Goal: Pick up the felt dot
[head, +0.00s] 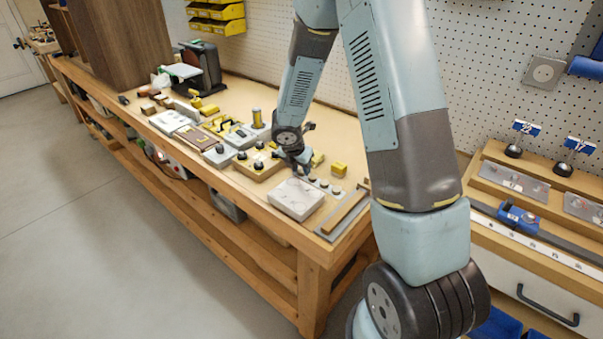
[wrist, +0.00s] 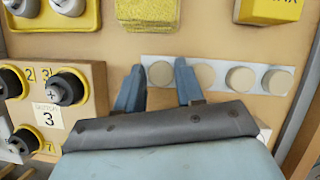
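Several round beige felt dots sit in a row on a pale strip (wrist: 222,76) in the wrist view; which one the task means is not marked. My gripper (wrist: 159,66) is open, with its two blue-grey fingers apart. The leftmost dot (wrist: 160,74) appears between the fingertips, and the second dot (wrist: 204,75) is just right of the right finger. I cannot tell how far the fingertips are above the strip. In the head view my gripper (head: 304,171) is low over the bench, by the dot strip (head: 326,186), which shows only small.
A wooden block with black knobs (wrist: 66,90) stands close left of my gripper. A yellow textured block (wrist: 147,14) and a yellow box (wrist: 268,10) lie beyond the strip. A pale slab (head: 296,198) lies at the bench's front edge.

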